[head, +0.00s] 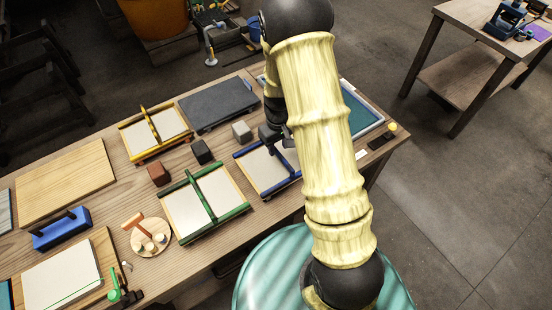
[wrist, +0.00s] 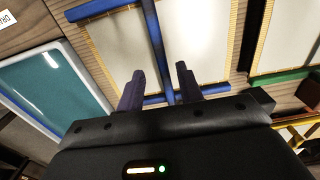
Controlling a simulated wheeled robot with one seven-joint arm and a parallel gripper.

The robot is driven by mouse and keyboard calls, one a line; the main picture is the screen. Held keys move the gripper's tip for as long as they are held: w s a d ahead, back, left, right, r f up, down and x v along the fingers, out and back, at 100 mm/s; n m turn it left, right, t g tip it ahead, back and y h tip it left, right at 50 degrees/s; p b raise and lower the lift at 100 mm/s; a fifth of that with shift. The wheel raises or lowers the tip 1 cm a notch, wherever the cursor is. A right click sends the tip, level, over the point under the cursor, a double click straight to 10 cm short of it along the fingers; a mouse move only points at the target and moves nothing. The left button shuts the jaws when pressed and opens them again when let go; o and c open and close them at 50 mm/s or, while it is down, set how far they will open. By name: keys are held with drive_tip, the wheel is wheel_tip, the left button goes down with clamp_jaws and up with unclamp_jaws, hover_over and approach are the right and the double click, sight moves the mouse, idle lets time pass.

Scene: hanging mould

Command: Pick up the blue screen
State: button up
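The blue screen, a pale panel with blue side bars and a blue bar across its middle, lies on the wooden table in the head view (head: 252,167). My arm hides its right part. In the wrist view its pale panel (wrist: 200,35) fills the upper middle. My gripper (wrist: 160,80) is open there, with one dark finger on each side of the blue middle bar (wrist: 154,35). I cannot tell whether the fingers touch the bar or how high they are above it. In the head view my gripper (head: 277,139) is over the blue screen, partly hidden.
A green screen (head: 185,213) lies close by, left of and below the blue one. A yellow screen (head: 163,124) and a dark grey slab (head: 225,97) lie behind. Small blocks (head: 242,131) stand near. A teal tray (wrist: 45,85) lies on the other side.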

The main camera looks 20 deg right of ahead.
sight(277, 151)
drive_tip(key=shift+s+a+f+p, duration=0.1)
drive_tip(key=shift+f+p, duration=0.25)
drive_tip(key=shift+f, duration=0.95)
drive_tip(key=shift+s+a+f+p, duration=0.1)
drive_tip(key=shift+f+p, duration=0.2)
drive_tip(key=shift+f, duration=1)
drive_tip(key=shift+c, duration=0.3)
clamp_jaws()
